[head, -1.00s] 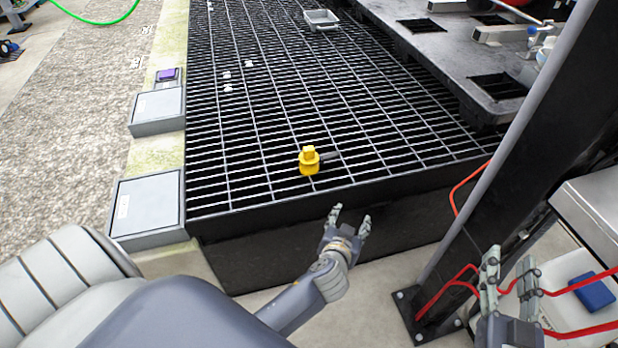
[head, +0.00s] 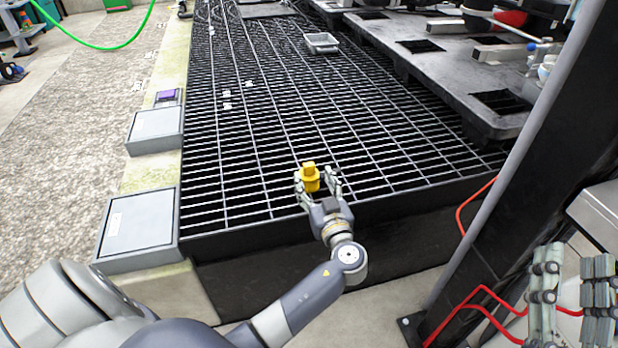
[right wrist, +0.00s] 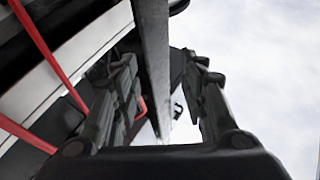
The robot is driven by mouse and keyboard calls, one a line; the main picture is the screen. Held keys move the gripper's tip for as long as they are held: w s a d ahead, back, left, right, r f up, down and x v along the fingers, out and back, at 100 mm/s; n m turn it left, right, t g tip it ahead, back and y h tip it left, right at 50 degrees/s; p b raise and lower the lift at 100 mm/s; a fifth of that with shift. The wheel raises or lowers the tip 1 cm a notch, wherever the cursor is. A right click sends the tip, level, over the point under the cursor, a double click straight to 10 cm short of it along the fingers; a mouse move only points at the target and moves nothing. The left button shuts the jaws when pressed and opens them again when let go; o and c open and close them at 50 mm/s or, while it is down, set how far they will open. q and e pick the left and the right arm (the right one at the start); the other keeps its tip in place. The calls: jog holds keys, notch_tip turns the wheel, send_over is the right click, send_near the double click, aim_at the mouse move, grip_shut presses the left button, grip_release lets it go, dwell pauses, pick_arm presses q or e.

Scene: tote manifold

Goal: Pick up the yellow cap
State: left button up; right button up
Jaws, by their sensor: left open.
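The yellow cap (head: 310,177) sits upright on the black grating, near its front edge. My left gripper (head: 318,186) is open, with one finger on each side of the cap in the head view. I cannot tell whether the fingers touch it. My right gripper (head: 572,285) is at the lower right of the head view, away from the cap. It also shows in the right wrist view (right wrist: 165,100), its fingers apart with nothing held between them.
The black grating (head: 250,155) has a raised front edge. A small grey tray (head: 321,43) lies further back. Grey boxes (head: 137,222) line the left kerb. A dark post (head: 500,190) with red cables (head: 460,315) stands between the grating and my right gripper.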

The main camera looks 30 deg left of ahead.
aim_at(310, 172)
pick_arm(q)
jog(key=shift+w+a, duration=0.4)
jog(key=shift+a, duration=0.05)
jog(key=shift+f+b+x, duration=0.25)
jog(key=shift+x, duration=0.95)
jog(key=shift+f+b+x, duration=0.2)
jog(key=shift+b+x, duration=0.05)
jog(key=shift+x, duration=0.95)
jog(key=c, duration=0.9)
pick_arm(e)
jog(key=s+r+t, duration=0.1)
jog(key=r, duration=0.1)
jog(key=s+r+t, duration=0.2)
jog(key=shift+d+y, duration=0.15)
jog(key=shift+y, duration=0.25)
